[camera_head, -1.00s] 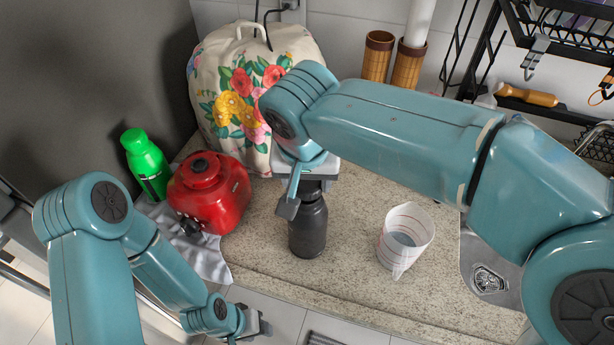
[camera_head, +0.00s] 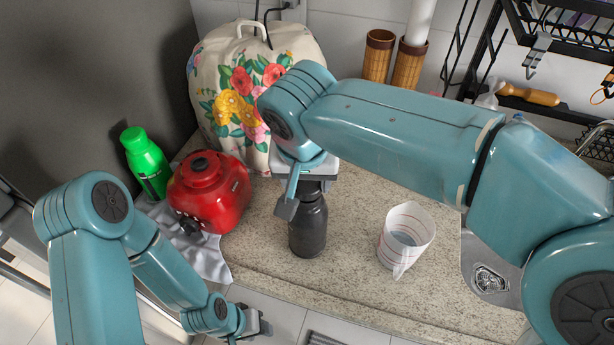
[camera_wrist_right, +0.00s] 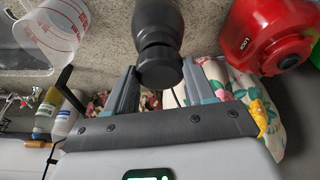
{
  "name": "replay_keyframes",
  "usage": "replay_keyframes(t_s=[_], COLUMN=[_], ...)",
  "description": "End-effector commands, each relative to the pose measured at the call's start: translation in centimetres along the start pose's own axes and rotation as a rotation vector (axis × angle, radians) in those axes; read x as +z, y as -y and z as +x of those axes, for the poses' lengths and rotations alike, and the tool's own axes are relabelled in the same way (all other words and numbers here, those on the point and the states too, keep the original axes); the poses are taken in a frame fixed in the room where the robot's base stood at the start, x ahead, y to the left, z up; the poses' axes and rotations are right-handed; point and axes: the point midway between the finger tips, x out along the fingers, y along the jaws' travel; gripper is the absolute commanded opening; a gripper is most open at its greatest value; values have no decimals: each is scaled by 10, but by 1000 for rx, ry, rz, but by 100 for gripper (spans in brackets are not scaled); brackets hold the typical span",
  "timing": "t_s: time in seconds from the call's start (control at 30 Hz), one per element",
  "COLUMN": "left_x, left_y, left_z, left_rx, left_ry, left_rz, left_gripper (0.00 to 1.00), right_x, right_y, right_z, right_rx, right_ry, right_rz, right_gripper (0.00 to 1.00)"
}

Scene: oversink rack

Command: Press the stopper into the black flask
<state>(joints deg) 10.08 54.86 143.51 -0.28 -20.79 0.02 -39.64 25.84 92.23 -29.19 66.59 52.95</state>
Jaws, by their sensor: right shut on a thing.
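The black flask (camera_head: 308,230) stands upright on the counter, near its front edge; its dark body also shows at the top of the right wrist view (camera_wrist_right: 157,20). My right gripper (camera_head: 300,196) is over the flask, pointing down. In the right wrist view its two fingers (camera_wrist_right: 160,82) are on either side of the dark round stopper (camera_wrist_right: 160,67), shut on it. The stopper is in line with the flask mouth; how deep it sits is hidden. My left gripper (camera_head: 258,324) is low, in front of the counter, away from the flask; its jaws are unclear.
A measuring cup (camera_head: 405,238) stands right of the flask, before the sink (camera_head: 488,280). A red appliance (camera_head: 208,192) and a green bottle (camera_head: 146,163) stand left. A floral cover (camera_head: 255,75) is behind. Bare counter (camera_head: 355,215) separates flask and cup.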

Motion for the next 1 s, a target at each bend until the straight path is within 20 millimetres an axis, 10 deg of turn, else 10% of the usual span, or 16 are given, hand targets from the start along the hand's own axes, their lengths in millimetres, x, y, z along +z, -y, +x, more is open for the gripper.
replay_keyframes(t_s=[0.87, 0.9, 1.0], left_x=[0, 0, 0], left_y=[0, 0, 0], left_z=[1, 1, 1], left_rx=[0, 0, 0], left_ry=[0, 0, 0], left_rz=[0, 0, 0], left_gripper=[43, 43, 43], right_x=[-1, -1, -1], right_y=[0, 0, 0], right_z=[1, 1, 1], right_rx=[0, 0, 0], right_ry=[0, 0, 0], right_rz=[0, 0, 0], right_gripper=[25, 60, 84])
